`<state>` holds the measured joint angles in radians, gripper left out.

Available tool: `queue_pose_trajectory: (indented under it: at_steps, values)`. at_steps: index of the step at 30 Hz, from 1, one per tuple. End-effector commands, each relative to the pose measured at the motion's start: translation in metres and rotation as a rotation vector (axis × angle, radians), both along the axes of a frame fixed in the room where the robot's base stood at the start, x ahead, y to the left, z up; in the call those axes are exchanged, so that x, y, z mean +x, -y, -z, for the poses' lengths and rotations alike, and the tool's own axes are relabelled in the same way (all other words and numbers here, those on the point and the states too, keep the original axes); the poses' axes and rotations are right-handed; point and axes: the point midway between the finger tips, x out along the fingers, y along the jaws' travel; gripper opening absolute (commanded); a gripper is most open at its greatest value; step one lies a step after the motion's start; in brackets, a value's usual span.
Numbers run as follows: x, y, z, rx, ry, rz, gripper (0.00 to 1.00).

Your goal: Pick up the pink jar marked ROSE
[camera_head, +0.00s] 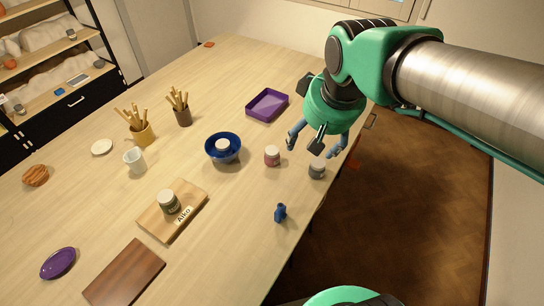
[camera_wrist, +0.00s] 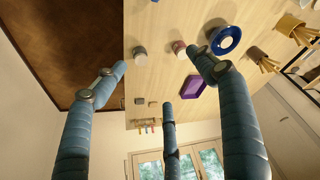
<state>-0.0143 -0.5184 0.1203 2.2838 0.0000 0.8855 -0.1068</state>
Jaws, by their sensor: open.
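The pink jar (camera_head: 272,159) with a pale lid stands upright on the table, between the blue bowl and a grey jar. Its marking is too small to read. It also shows in the wrist view as a small pink jar (camera_wrist: 179,47), near the tip of the right-hand finger. My gripper (camera_head: 314,146) is open and empty, with its fingers spread. In the head view it hangs to the right of the pink jar, apart from it. In the wrist view the fingers (camera_wrist: 158,60) frame the table, with nothing between them.
The grey jar (camera_head: 317,170) stands right of the pink jar near the table edge. The blue bowl (camera_head: 223,157) holds a white-lidded jar. A purple tray (camera_head: 267,105) lies behind, and a small blue object (camera_head: 281,212) in front. A board marked Aiko (camera_head: 157,221) carries a dark jar.

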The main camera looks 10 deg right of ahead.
Motion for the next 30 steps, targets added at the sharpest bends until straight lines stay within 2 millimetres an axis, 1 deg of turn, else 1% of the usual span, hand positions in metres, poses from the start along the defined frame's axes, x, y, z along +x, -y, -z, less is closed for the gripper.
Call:
queue_pose_trajectory:
  at_steps: [1, 5, 12, 14, 18, 23, 29, 30]
  values:
    - [0.014, -0.001, 0.001, -0.004, -0.019, -0.012, 0.71]
    - [0.046, -0.003, 0.006, -0.016, -0.055, -0.048, 0.71]
    - [0.105, -0.009, 0.028, -0.034, -0.124, -0.114, 0.71]
    - [0.119, -0.01, 0.036, -0.039, -0.142, -0.131, 0.71]
    - [0.151, -0.014, 0.057, -0.047, -0.183, -0.172, 0.71]
    - [0.186, -0.018, 0.086, -0.056, -0.229, -0.218, 0.71]
    - [0.225, -0.024, 0.129, -0.065, -0.284, -0.275, 0.71]
    - [0.231, -0.025, 0.139, -0.066, -0.296, -0.286, 0.71]
